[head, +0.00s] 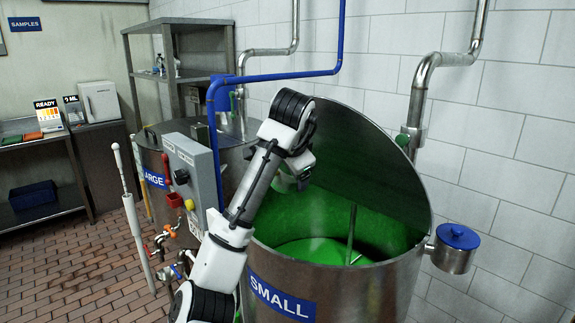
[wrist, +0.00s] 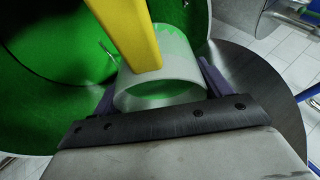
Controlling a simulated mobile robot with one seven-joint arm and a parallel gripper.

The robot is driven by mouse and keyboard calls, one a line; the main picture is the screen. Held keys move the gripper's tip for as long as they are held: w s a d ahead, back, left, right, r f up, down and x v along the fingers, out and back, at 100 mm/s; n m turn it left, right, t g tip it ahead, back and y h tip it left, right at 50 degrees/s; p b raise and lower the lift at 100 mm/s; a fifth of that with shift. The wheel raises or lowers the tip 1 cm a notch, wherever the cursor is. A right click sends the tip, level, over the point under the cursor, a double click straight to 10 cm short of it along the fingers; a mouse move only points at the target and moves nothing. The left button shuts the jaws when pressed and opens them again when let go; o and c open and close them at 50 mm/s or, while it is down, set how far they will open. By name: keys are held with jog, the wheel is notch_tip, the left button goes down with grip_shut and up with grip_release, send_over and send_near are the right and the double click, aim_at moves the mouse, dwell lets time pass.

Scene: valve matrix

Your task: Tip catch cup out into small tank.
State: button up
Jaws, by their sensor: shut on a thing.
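The small tank (head: 340,303) is a steel vessel with a blue SMALL label, its lid (head: 360,150) raised. Green liquid (head: 322,250) lies inside it. My gripper (wrist: 160,88) is over the tank's open mouth in the head view, with the arm partly hiding it. In the wrist view its purple fingers are shut on the pale, round catch cup (wrist: 182,62). Green shows within the cup's rim; whether that is liquid in it I cannot tell. A yellow bar (wrist: 128,30) crosses in front of the cup. The cup's exact tilt is unclear.
The large tank (head: 150,150) stands left, with a grey control box (head: 190,165) and taps between. A blue pipe (head: 270,77) runs above. A blue-capped side pot (head: 455,250) sits at the small tank's right. A rod (head: 351,235) stands inside the tank.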

jog(key=t, duration=0.1)
jog(key=t+y, duration=0.1)
jog(key=m+t+y, duration=0.1)
jog(key=shift+s+f, duration=0.3)
jog(key=shift+f, duration=0.05)
jog(key=shift+d+f+t+y+b, duration=0.15)
jog(key=shift+t+y+b, duration=0.15)
jog(key=shift+b, duration=0.25)
jog(key=shift+t+b, duration=0.3)
jog(key=shift+b, duration=0.35)
jog(key=shift+s+d+r+m+t+y+b, duration=0.25)
jog(key=shift+t+y+b, duration=0.35)
jog(key=shift+b, duration=0.85)
jog(key=shift+s+d+r+m+t+y+b, duration=0.1)
jog(key=shift+m+t+y+b, duration=0.25)
jog(key=shift+t+b, duration=0.8)
jog(key=shift+s+d+r+m+t+y+b, duration=0.2)
jog(key=shift+m+t+y+b, duration=0.2)
jog(key=shift+b, duration=1.35)
jog(key=shift+s+d+r+m+t+y+b, duration=0.2)
jog(key=shift+t+b, duration=0.4)
jog(key=shift+b, duration=0.55)
jog(key=shift+s+d+r+m+t+y+b, duration=0.2)
jog(key=shift+t+b, duration=0.35)
jog(key=shift+b, duration=0.55)
jog(key=shift+r+t, duration=0.2)
jog(key=shift+t, duration=0.1)
